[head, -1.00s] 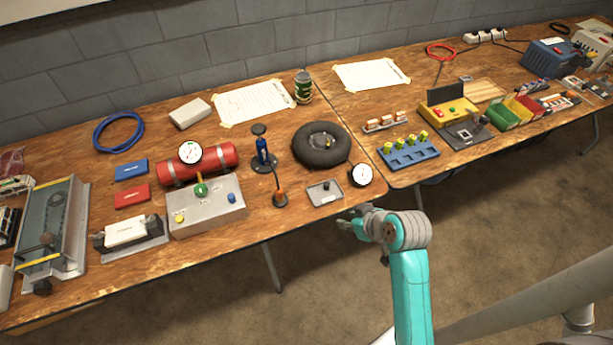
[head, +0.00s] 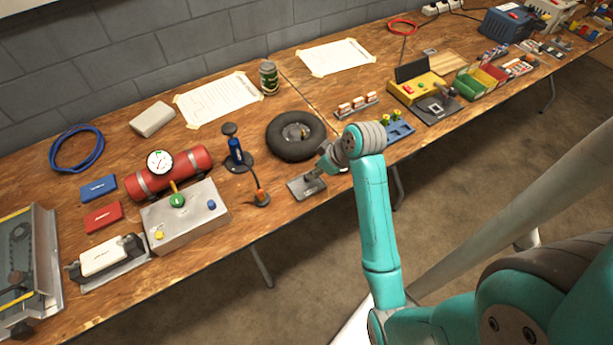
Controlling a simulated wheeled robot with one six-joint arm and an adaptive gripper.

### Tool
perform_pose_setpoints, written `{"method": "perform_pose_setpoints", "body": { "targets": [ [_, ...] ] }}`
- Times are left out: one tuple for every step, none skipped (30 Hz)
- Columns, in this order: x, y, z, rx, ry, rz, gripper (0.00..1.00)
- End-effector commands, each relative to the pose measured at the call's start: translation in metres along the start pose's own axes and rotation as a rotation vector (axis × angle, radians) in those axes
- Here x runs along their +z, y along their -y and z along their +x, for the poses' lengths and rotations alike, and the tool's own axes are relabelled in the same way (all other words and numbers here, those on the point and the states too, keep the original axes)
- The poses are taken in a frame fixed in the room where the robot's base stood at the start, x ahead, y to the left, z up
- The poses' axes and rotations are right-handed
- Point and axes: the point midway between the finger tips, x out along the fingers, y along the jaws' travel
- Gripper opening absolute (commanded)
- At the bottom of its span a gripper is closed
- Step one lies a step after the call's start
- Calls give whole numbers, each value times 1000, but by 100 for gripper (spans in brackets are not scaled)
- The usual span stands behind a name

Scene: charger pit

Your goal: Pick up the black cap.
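A small grey tray (head: 296,190) lies near the front edge of the table, in front of the black tyre (head: 276,142). A small dark piece, likely the black cap, stood on this tray a second ago. It is now hidden behind my gripper or too small to make out. My gripper (head: 314,181) is at the tray, its fingers pointing down over the tray's right part. My wrist covers the area just right of the tray. The fingers are too small and too overlapped to show whether they are open or hold anything.
A grey box with knobs (head: 186,219) and a red cylinder (head: 190,168) lie further left. A blue block rack (head: 400,130) is behind my wrist.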

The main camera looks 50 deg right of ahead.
Motion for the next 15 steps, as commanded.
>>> {"method": "perform_pose_setpoints", "body": {
  "targets": [
    [0,0,2,0,0,0,33],
    [0,0,4,0,0,0,33],
    [0,0,7,0,0,0,33],
    [1,1,10,0,1,1,33],
    [1,1,13,-1,2,1,33],
    [1,2,19,0,2,0,33],
    [1,2,24,-1,2,0,33],
    [2,3,28,-1,3,0,33],
    [1,4,34,-1,1,0,33],
    [1,4,38,-1,2,0,33],
    [1,3,42,-1,1,0,33],
    [1,3,46,0,0,0,33],
    [1,3,48,0,0,1,33],
    [1,3,50,0,1,1,33],
    [1,3,53,0,0,1,33]
  ]
}}
